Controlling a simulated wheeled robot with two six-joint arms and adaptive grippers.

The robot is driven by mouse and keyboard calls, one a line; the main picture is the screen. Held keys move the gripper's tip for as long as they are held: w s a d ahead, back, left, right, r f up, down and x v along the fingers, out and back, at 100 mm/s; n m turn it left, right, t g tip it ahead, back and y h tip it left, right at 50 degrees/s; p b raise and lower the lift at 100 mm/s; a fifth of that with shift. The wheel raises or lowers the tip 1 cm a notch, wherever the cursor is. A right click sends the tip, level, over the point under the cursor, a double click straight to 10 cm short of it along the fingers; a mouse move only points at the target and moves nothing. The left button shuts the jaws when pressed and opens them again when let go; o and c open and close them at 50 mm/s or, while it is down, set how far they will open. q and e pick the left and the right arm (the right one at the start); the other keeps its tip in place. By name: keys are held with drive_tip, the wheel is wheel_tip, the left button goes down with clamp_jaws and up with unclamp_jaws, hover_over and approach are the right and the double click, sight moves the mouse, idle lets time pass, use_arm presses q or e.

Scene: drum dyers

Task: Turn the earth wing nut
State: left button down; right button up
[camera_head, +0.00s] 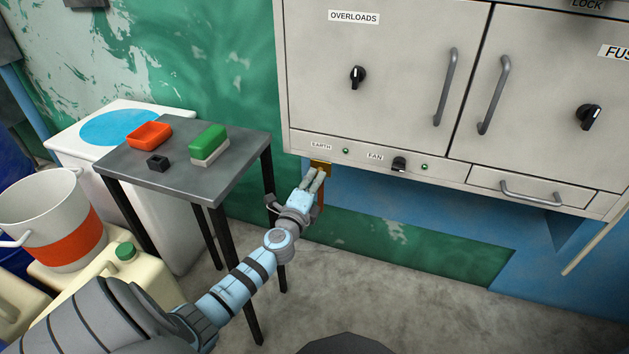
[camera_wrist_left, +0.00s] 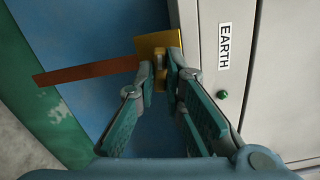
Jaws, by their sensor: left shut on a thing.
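The earth terminal is a brass plate (camera_head: 321,165) at the lower left edge of the grey cabinet, below the EARTH label (camera_head: 320,147). In the left wrist view the brass plate (camera_wrist_left: 157,42) shows beyond the fingertips, with a brown copper strap (camera_wrist_left: 85,72) running left from it. My left gripper (camera_head: 315,180) reaches up to the plate. In the wrist view its fingers (camera_wrist_left: 163,78) close around a small brass piece in front of the plate, the wing nut (camera_wrist_left: 160,72). The fingers hide most of the nut, so its angle is unclear. My right gripper is not in view.
The cabinet (camera_head: 390,85) has handles, knobs and a drawer (camera_head: 530,190) near the arm. A dark table (camera_head: 180,175) left of the arm holds an orange tray (camera_head: 150,135), a black box and a green-topped block. A bucket (camera_head: 50,220) and cans stand at left. Floor below is clear.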

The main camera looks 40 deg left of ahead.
use_arm(q)
drive_tip(key=c, duration=1.7)
unclamp_jaws()
